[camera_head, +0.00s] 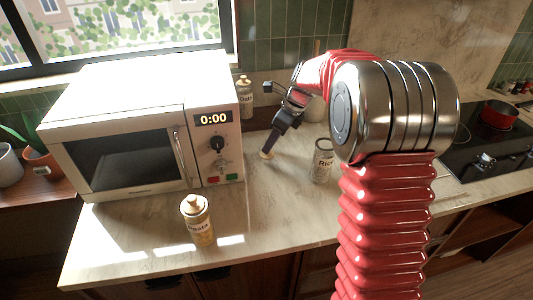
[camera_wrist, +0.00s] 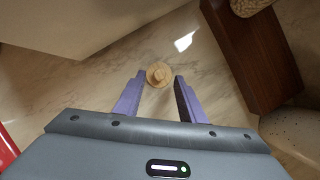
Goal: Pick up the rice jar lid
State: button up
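The rice jar lid (camera_head: 266,155) is a small, round, light-wood piece with a knob, lying on the marble counter. In the wrist view the lid (camera_wrist: 159,75) sits just at the tips of my two purple fingers, roughly centred between them. My gripper (camera_wrist: 160,77) is open, with a gap visible on each side of the lid. In the head view my gripper (camera_head: 268,150) points down at the lid, and its fingers partly overlap it. The rice jar (camera_head: 322,163) stands upright and lidless to the right of the lid.
A white microwave (camera_head: 141,125) stands left of my gripper. A lidded pasta jar (camera_head: 199,222) stands near the counter's front edge, and an oats jar (camera_head: 246,98) stands behind. A red pot (camera_head: 499,114) is on the hob at right. The wrist view shows a dark wooden block (camera_wrist: 255,55) at right.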

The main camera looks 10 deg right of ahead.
jog(key=shift+x, duration=1.3)
jog(key=shift+c, duration=0.5)
grip_shut()
